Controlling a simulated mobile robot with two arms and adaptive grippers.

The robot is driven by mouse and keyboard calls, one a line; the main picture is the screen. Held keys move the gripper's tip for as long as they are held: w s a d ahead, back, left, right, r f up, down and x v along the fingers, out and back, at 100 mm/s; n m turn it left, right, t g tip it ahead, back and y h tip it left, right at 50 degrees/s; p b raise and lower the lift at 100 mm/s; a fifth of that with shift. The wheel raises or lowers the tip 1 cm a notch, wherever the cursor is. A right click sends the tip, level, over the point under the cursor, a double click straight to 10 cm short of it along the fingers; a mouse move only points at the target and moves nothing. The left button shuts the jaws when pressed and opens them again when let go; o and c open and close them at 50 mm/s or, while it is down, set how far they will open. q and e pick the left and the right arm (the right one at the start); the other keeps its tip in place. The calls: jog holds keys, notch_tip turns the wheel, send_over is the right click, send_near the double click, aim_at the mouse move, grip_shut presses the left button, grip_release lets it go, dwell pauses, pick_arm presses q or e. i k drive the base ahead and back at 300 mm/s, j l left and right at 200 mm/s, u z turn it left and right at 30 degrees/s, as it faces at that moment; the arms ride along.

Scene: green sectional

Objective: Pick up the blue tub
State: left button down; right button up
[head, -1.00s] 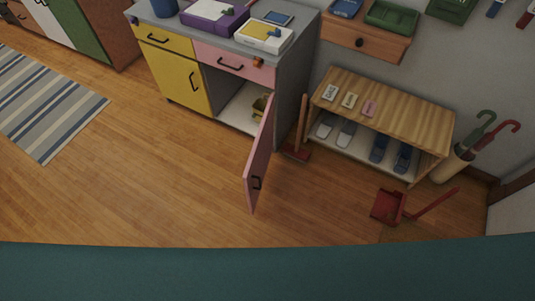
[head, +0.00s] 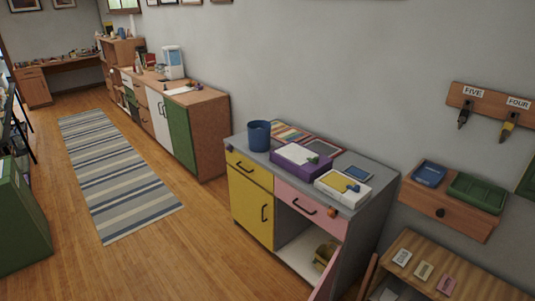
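A dark blue round tub (head: 259,136) stands upright on the left end of the grey top of a cabinet (head: 371,195) in the head view. Its side is fully in sight and nothing touches it from above. Neither of my grippers shows in the head view.
A purple box (head: 313,167), a white box (head: 329,191) and a striped mat (head: 290,131) share the cabinet top. The cabinet's pink lower door (head: 328,279) hangs open. A shoe bench (head: 407,243) is at right. The wooden floor (head: 170,262) in front is clear beside a striped rug (head: 105,170).

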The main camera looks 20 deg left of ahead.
aim_at(259, 139)
jog(key=i+j+z, duration=0.1)
jog(key=z, duration=0.3)
jog(key=j+z, duration=0.45)
jog(key=i+j+z, duration=0.15)
jog(key=j+z, duration=0.15)
jog(key=j, duration=0.8)
jog(key=j+z, duration=0.3)
jog(key=j, duration=0.85)
